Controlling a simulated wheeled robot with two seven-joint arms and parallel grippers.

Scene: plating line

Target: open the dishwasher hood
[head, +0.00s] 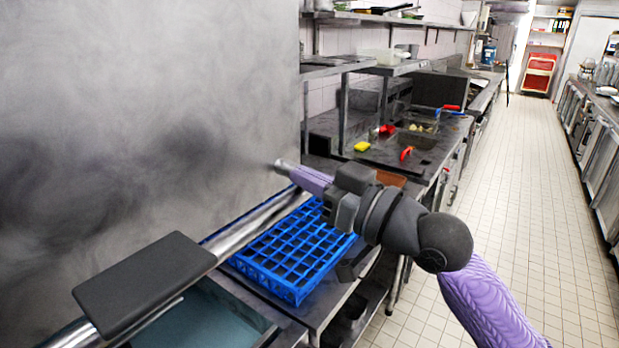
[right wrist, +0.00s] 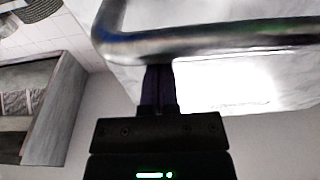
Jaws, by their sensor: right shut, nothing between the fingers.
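The dishwasher hood (head: 150,110) is a large, smoky grey metal face filling the left of the head view. Its chrome bar handle (head: 245,228) runs slantwise from the lower left towards my right gripper; a dark flat block (head: 145,285) sits across it. In the right wrist view the bar (right wrist: 215,40) crosses the top and bends at the left. My right gripper (head: 287,172) has purple fingers, shut and empty, at the bar's far end. In the wrist view its fingertips (right wrist: 158,68) reach the bar's lower edge; I cannot tell if they touch. My left gripper is not in view.
A blue dish rack (head: 290,255) lies on the counter under my right forearm. A teal basin (head: 205,318) is below the bar. The tiled aisle (head: 510,190) at right is clear.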

